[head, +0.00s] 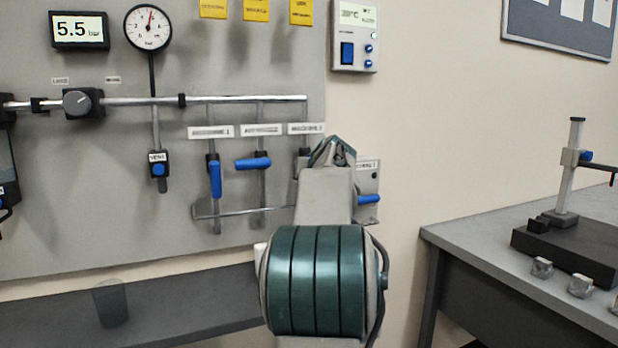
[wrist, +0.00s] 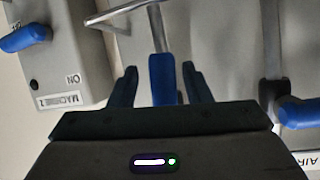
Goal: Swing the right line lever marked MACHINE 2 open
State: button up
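The right line lever is a blue handle (wrist: 163,80) in the wrist view, in line with its pipe. It lies between the two fingers of my gripper (wrist: 160,85), which is open with a gap on each side of it. In the head view my arm hides this handle; a blurred white label (head: 306,128), seemingly MACHINE 2, sits above its pipe. The middle line lever (head: 253,163) is turned crosswise and also shows at the right of the wrist view (wrist: 301,112). The left line lever (head: 215,180) hangs along its pipe.
A grey box with a blue handle (head: 368,199) is right of my arm; the wrist view shows its MACHINE 2 label (wrist: 58,101) and ON mark. A thin rail (head: 240,212) crosses below the levers. A grey table (head: 465,238) stands at the right.

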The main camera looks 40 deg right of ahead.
jog(key=shift+a+r, duration=0.1)
jog(key=shift+a, duration=0.05)
jog(key=shift+s+a+r, duration=0.15)
jog(key=shift+s, duration=0.05)
jog(key=v, duration=1.3)
